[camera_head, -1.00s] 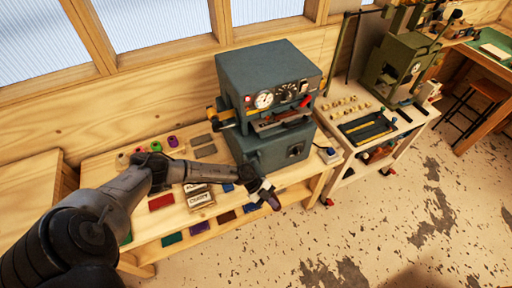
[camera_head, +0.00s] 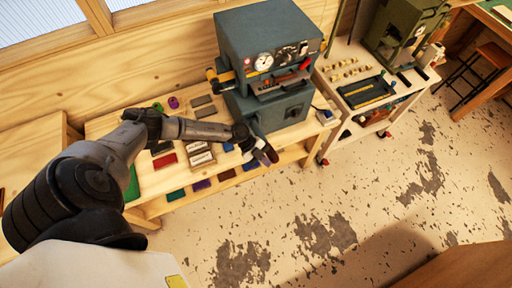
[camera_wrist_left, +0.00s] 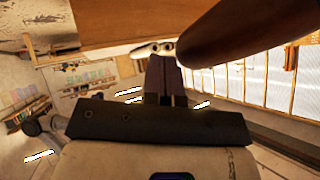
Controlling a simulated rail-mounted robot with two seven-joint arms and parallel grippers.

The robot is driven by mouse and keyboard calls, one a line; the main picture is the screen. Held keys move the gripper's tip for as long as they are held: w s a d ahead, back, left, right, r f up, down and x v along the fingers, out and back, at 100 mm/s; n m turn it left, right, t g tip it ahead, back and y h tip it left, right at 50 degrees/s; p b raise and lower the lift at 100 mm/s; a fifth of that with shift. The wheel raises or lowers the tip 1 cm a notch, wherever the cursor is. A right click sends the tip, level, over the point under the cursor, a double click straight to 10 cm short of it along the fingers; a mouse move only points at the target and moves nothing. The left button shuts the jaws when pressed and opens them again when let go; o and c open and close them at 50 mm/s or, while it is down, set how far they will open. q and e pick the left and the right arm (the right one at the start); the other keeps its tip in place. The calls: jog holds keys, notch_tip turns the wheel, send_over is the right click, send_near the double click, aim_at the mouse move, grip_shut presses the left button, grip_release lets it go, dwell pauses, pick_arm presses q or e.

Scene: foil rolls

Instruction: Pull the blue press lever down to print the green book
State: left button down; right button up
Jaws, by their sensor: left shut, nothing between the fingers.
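The blue-grey press (camera_head: 243,36) stands on the wooden bench, with a round gauge and a red handle (camera_head: 305,65) on its front. A dark lever with an orange end (camera_head: 212,75) sticks out at its left side. A green book (camera_head: 132,185) lies at the bench's left, partly hidden by my left arm. My left gripper (camera_head: 268,156) is shut and empty, in front of the press's lower body and apart from both handles. Its closed fingers (camera_wrist_left: 165,80) show in the left wrist view. My right gripper is not in view.
Red, white and blue blocks lie on the bench around my left forearm, with coloured books on the shelf below. A white table (camera_head: 350,105) with a dark tray stands to the right. The speckled floor in front is clear. A brown surface (camera_head: 460,270) enters at lower right.

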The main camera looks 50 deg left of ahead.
pick_arm(q)
jog(key=s+r, duration=0.4)
jog(key=r, duration=0.4)
jog(key=shift+a+r, duration=0.4)
dwell(1.0)
jog(key=shift+d, duration=0.1)
